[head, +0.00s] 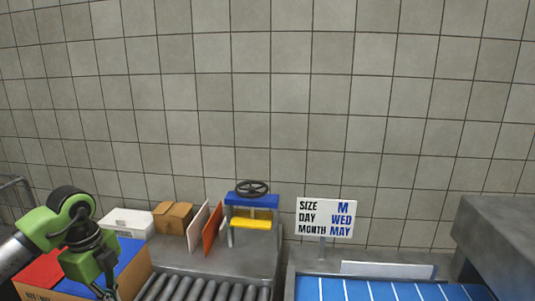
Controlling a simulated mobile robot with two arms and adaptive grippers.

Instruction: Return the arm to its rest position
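My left arm comes in from the left edge, with a green and black wrist. My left gripper (108,291) points down at the bottom edge, in front of a cardboard box (136,281) with red and blue parts on top. Its fingertips are small and partly cut off by the frame, so I cannot tell whether it is open or shut, or whether it holds anything. My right arm and gripper are not in view.
A roller conveyor (205,289) and a blue belt (385,290) lie ahead. A blue and yellow press (251,211) with a handwheel stands behind the rollers. A sign (325,217) reads M, WED, MAY. A white box (127,223) and brown box (173,217) stand at left.

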